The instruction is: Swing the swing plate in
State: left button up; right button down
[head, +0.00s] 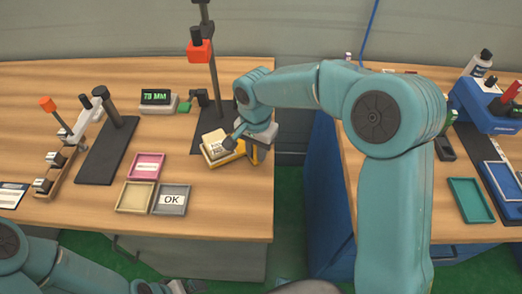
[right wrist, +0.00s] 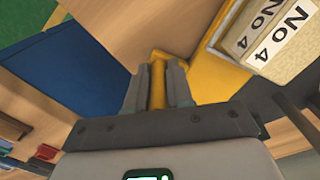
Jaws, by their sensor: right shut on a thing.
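The yellow swing plate (head: 229,160) is on the left table by the foot of a dark post stand. It carries a cream block, whose label reads NO 4 in the right wrist view (right wrist: 275,45). The plate's yellow edge shows there too (right wrist: 222,68). My right gripper (head: 233,141) reaches over the plate from the right. In the right wrist view its fingers are shut on a yellow upright handle (right wrist: 158,82) beside the plate. The fingers partly hide the handle. My left arm is low at the left; its gripper is at the bottom edge, mostly cut off.
A tall post with a red-orange head (head: 200,52) rises behind the plate. A display reading 70 MM (head: 157,97), pink, beige and grey OK trays (head: 171,212) and a lever stand (head: 108,140) are to the left. A gap separates the right table (head: 380,190).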

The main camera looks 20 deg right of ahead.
jog(key=shift+w+a+r+m+b, duration=0.1)
jog(key=shift+w+a+m+b, duration=0.15)
jog(key=shift+a+m, duration=0.35)
jog(key=shift+w+a+r+m+b, duration=0.1)
jog(key=shift+w+a+m, duration=0.2)
jog(key=shift+m, duration=0.5)
jog(key=shift+w+a+m, duration=0.3)
jog(key=shift+a+m, duration=0.1)
jog(key=shift+m, duration=0.35)
jog(key=shift+w+a+m, duration=0.3)
jog(key=shift+a+m, duration=0.1)
jog(key=shift+m, duration=0.35)
jog(key=shift+w, duration=0.1)
jog(key=c, duration=1)
grip_release()
jog(key=shift+a, duration=0.15)
notch_tip(320, 180, up, 16)
jog(key=shift+r+p, duration=0.15)
jog(key=shift+p, duration=0.95)
